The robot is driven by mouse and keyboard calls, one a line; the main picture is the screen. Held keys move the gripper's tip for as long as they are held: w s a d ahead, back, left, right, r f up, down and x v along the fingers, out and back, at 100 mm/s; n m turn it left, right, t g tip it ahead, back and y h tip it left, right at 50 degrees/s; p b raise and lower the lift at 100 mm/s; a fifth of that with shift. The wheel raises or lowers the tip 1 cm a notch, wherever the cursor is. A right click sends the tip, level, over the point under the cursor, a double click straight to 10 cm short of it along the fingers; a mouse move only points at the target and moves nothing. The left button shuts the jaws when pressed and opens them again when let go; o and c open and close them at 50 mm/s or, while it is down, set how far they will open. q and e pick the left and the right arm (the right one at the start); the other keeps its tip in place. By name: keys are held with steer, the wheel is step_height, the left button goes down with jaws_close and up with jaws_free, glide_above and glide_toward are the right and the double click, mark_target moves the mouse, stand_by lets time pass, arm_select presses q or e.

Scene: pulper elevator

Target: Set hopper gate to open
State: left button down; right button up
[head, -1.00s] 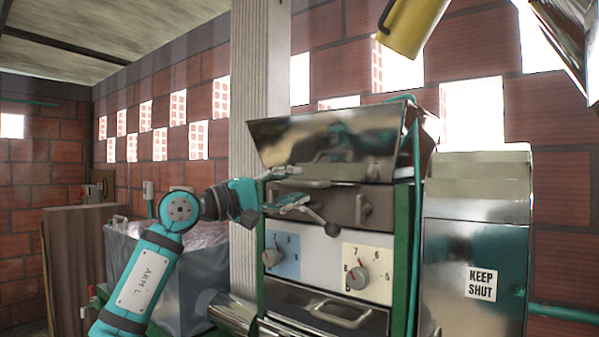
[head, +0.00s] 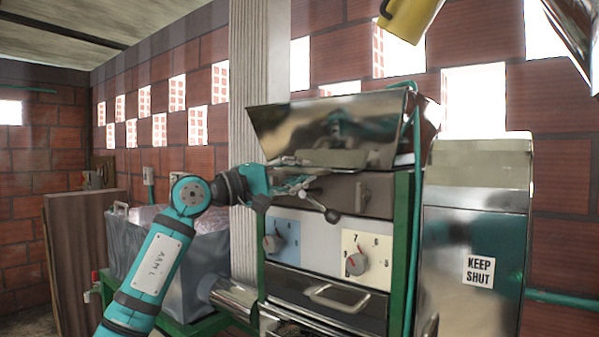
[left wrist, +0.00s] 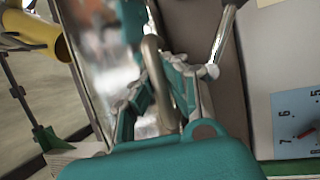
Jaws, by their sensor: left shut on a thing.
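The machine's grey-brown front panel (head: 345,193) sits below a shiny steel hopper (head: 285,135). My left gripper (head: 302,187) is at the left part of this panel, just below the hopper. In the left wrist view its teal fingers (left wrist: 162,95) are shut around a beige curved bar handle (left wrist: 152,60). The fingers hide part of the handle. I cannot tell from the frames which part is the gate. My right gripper is out of view.
Two dials, a left one (head: 273,243) and a right one (head: 356,263), sit below the panel, above a drawer handle (head: 338,298). A steel cabinet marked "KEEP SHUT" (head: 478,271) stands right. A yellow cylinder (head: 412,18) hangs above. A grey bin (head: 180,262) stands left.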

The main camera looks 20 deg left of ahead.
arm_select(q)
steer(key=s+a+b, duration=0.2)
steer(key=s+b, duration=0.1)
steer(key=s, duration=0.2)
steer(key=shift+s+b, duration=0.35)
steer(key=c, duration=1.7)
jaws_free()
steer(key=shift+f, duration=0.1)
steer(key=o, duration=0.4)
steer(key=shift+s+a, duration=0.2)
steer(key=shift+s, duration=0.1)
steer(key=v, duration=1.2)
steer(key=shift+w+d, duration=0.1)
